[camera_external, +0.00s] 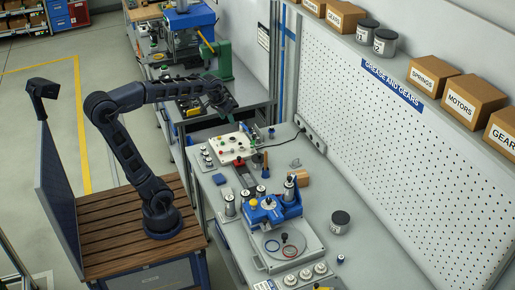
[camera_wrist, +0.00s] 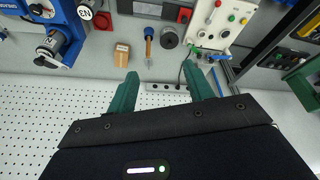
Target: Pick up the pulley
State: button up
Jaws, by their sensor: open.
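My gripper (camera_external: 229,104) is at the end of my raised arm, over the far part of the benches. In the wrist view its two green fingers (camera_wrist: 159,73) are apart, with nothing between them. I cannot identify the pulley with certainty.
A blue machine (camera_external: 272,210) stands on the near bench, with a dark can (camera_external: 340,222) to its right. A white control box (camera_external: 232,146) with knobs, a small cardboard box (camera_external: 301,178) and several small parts crowd the bench. A white pegboard (camera_external: 400,140) rises behind it.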

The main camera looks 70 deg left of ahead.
jog(key=w+a+f+n, duration=0.15)
jog(key=w+a, duration=0.25)
jog(key=a, duration=0.5)
jog(key=w+a+n+g, duration=0.1)
jog(key=w+a+n, duration=0.1)
jog(key=w+a, duration=0.5)
jog(key=w+a+f+n, duration=0.1)
jog(key=w+a+n, duration=0.1)
jog(key=a, duration=0.9)
jog(key=a+f+n+g, duration=0.15)
jog(key=a+f, duration=0.25)
jog(key=a, duration=0.7)
jog(key=a+f+n, duration=0.2)
jog(key=a+f, duration=0.3)
jog(key=a, duration=0.6)
jog(key=s+a+f+n, duration=0.2)
jog(key=s+a+f, duration=0.35)
jog(key=a, duration=0.35)
jog(key=s+a+f+n+g, duration=0.1)
jog(key=s+a+f, duration=0.4)
jog(key=a+f, duration=0.3)
jog(key=s+a+f+n, duration=0.2)
jog(key=s+a+f, duration=0.35)
jog(key=a, duration=0.45)
jog(key=f, duration=1)
jog(key=shift+w+a+f, duration=0.15)
jog(key=shift+w+a, duration=0.15)
jog(key=shift+w, duration=0.1)
jog(key=c, duration=0.7)
